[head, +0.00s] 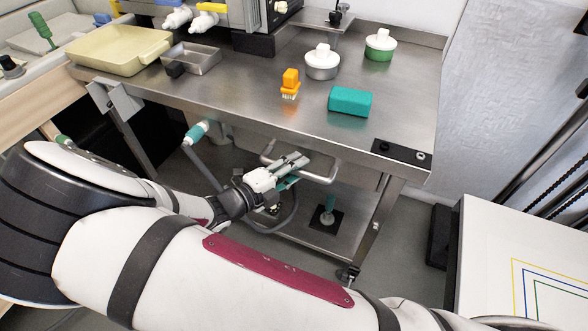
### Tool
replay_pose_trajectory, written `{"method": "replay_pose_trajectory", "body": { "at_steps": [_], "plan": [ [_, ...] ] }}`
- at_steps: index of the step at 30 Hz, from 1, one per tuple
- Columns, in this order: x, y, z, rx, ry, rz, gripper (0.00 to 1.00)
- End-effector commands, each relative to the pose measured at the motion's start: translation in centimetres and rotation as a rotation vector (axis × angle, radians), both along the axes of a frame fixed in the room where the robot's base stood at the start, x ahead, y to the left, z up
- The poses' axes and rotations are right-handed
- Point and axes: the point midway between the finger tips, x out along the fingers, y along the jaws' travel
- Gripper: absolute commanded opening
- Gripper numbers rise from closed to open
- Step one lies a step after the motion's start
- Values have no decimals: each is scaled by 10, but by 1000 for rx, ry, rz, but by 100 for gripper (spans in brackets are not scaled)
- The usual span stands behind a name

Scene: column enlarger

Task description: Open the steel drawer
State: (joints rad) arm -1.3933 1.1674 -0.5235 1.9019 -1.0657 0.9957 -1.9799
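The steel drawer (352,171) is under the front edge of the steel table. Its pale bar handle (325,178) stands out from the front. The drawer's front is mostly hidden by the tabletop and my gripper, and I see no clear gap.
On the steel tabletop (240,100) are a teal block (350,101), an orange-topped brush (290,84), two lidded pots (322,64) (380,46) and a cream tray (118,52). A lower shelf (300,232) and table leg (376,220) are below. A white box (520,250) stands right.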

Motion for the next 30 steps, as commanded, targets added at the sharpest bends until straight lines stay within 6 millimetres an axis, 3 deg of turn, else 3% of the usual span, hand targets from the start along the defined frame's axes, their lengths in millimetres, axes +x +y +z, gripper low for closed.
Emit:
{"method": "replay_pose_trajectory", "body": {
  "at_steps": [1,4,5,17,23,30],
  "plan": [
    [0,0,0,0,0,0,24],
    [0,0,0,0,0,0,2],
    [0,0,0,0,0,0,0],
    [-11,4,1,1,1,0,0],
    [-42,15,2,3,3,0,0],
    [-102,37,2,2,4,1,0]
  ]
}}
